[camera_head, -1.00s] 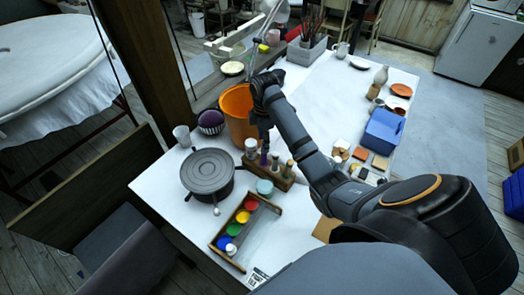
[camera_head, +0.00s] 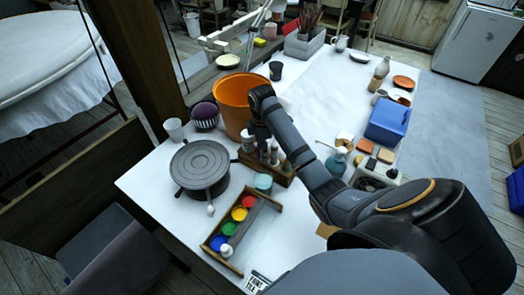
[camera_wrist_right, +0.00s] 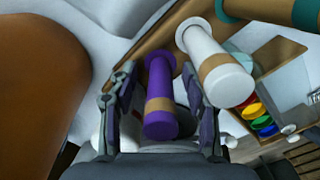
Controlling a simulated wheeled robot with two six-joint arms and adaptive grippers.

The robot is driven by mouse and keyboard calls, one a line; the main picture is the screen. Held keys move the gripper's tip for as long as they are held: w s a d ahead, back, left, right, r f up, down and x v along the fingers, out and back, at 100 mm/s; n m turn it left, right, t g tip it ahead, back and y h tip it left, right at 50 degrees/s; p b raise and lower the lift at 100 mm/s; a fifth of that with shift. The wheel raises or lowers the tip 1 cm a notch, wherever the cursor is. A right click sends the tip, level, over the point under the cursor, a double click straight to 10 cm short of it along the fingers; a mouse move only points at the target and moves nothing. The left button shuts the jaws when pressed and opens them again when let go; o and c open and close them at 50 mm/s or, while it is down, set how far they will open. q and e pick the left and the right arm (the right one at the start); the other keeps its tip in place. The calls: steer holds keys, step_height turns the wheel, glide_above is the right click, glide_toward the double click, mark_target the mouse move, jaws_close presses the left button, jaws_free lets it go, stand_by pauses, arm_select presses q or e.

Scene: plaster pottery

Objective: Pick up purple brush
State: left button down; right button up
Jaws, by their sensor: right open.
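The purple brush (camera_wrist_right: 159,95) shows in the right wrist view as a purple handle with a tan band, end towards the camera. My right gripper (camera_wrist_right: 158,75) is open, with one finger on each side of the handle. Whether the fingers touch it I cannot tell. In the head view my right gripper (camera_head: 263,148) is down at the wooden brush stand (camera_head: 282,178), and it hides most of the purple brush. A white handle with a tan band (camera_wrist_right: 213,65) stands close to the right finger. My left gripper is not in view.
An orange bucket (camera_head: 237,97) stands just behind the gripper. A teal-rimmed handle (camera_wrist_right: 265,10) is near in the wrist view.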

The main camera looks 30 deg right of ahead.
steer(key=c, duration=1)
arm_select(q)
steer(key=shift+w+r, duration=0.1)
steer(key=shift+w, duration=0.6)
arm_select(e)
jaws_close()
steer(key=shift+r, duration=0.1)
